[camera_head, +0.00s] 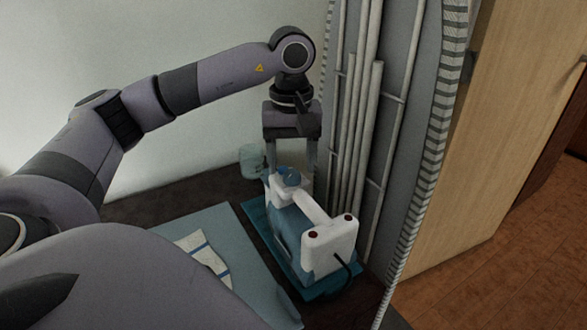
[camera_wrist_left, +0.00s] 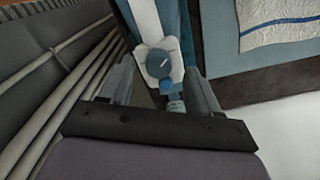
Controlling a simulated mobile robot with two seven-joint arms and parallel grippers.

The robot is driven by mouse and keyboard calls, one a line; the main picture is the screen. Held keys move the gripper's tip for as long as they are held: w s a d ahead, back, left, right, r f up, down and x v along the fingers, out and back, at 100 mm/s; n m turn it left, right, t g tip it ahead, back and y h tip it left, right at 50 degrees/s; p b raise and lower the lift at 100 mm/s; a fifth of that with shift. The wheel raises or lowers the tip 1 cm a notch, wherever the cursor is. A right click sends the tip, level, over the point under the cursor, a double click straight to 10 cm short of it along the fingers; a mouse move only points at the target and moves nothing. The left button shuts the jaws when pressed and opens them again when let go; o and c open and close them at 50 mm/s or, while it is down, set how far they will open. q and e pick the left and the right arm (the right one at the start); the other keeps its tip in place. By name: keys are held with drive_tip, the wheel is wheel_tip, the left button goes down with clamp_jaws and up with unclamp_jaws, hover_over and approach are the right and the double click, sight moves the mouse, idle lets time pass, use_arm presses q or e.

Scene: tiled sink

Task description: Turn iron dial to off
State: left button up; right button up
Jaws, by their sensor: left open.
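The iron (camera_head: 332,248) is white and blue and stands on a blue base, its rear end with two red spots facing me. Its round blue dial (camera_head: 291,178) is on top toward the far end. The dial (camera_wrist_left: 160,63) also shows in the left wrist view, with a pale pointer mark slanting across its face. My left gripper (camera_head: 291,166) points down over the dial with its fingers apart. In the wrist view the left gripper (camera_wrist_left: 160,75) has one finger on each side of the dial, with gaps visible. Contact cannot be told. My right gripper is not in view.
A tall folded ironing board (camera_head: 400,110) with pale tubes stands close to the right of the iron. A light blue surface (camera_head: 225,228) with a folded blue-striped cloth (camera_head: 205,260) lies left. A translucent cup (camera_head: 252,158) is behind. A dark cord leaves the iron's rear.

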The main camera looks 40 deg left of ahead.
use_arm(q)
drive_tip(key=shift+f, duration=1.1)
drive_tip(key=c, duration=1)
drive_tip(key=shift+n, duration=0.3)
drive_tip(key=shift+c, duration=0.2)
drive_tip(key=n, duration=0.4)
drive_tip(key=shift+w+p, duration=0.1)
drive_tip(key=shift+p, duration=0.25)
drive_tip(key=o, duration=1)
drive_tip(key=shift+o, duration=0.2)
